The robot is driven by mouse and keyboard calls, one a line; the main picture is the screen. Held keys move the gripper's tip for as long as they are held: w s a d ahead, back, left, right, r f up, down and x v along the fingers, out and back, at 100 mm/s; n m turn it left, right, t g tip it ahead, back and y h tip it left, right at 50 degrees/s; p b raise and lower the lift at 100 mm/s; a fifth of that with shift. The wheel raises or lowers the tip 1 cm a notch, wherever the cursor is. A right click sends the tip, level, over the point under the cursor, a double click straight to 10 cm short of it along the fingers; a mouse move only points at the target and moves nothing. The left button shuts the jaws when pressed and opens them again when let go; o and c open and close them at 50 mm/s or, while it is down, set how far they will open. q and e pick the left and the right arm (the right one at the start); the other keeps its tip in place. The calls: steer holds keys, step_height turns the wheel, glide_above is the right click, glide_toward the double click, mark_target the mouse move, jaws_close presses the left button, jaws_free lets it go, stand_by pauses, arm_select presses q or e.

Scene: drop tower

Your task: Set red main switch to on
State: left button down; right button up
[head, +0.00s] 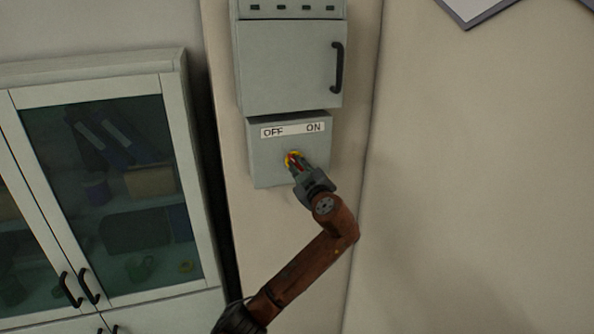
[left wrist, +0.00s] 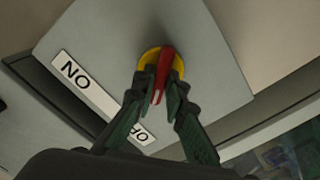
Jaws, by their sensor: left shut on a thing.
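The red main switch (head: 289,157) is a red handle on a round yellow base, on the front of a small grey box (head: 264,168). A white label (head: 293,130) above it reads OFF on the left and ON on the right. In the left wrist view the red handle (left wrist: 167,60) stands before the yellow base (left wrist: 149,61), between my fingers. My left gripper (head: 296,166) is shut on the handle, and its fingers partly hide it. In the left wrist view the gripper (left wrist: 159,98) partly covers the OFF end of the label. I cannot tell clearly which word the handle points to. My right gripper is out of view.
A grey cabinet (head: 285,65) with a black handle hangs directly above the switch box. A glass-doored cupboard (head: 180,130) stands at the left. The wall to the right is bare, with a paper board (head: 475,8) at the top.

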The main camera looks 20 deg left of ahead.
arm_select(q)
steer(key=shift+d+f+m+b, duration=0.1)
steer(key=shift+f+m+b, duration=0.15)
steer(key=shift+m+b, duration=0.5)
steer(key=shift+r+m, duration=0.1)
steer(key=shift+m, duration=0.45)
steer(key=m, duration=0.3)
steer(key=shift+w+r+m, duration=0.1)
steer(key=shift+r+m, duration=0.05)
steer(key=shift+m, duration=0.15)
steer(key=m+p, duration=0.1)
steer(key=m, duration=0.3)
steer(key=shift+d+r+m, duration=0.1)
steer(key=shift+m, duration=0.2)
steer(key=m+p, duration=0.2)
steer(key=m, duration=0.3)
steer(key=shift+d+m, duration=0.1)
steer(key=shift+m, duration=0.2)
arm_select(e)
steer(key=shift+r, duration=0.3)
arm_select(q)
steer(key=c, duration=2)
jaws_free()
steer(key=shift+w, duration=0.1)
steer(key=shift+o, duration=0.2)
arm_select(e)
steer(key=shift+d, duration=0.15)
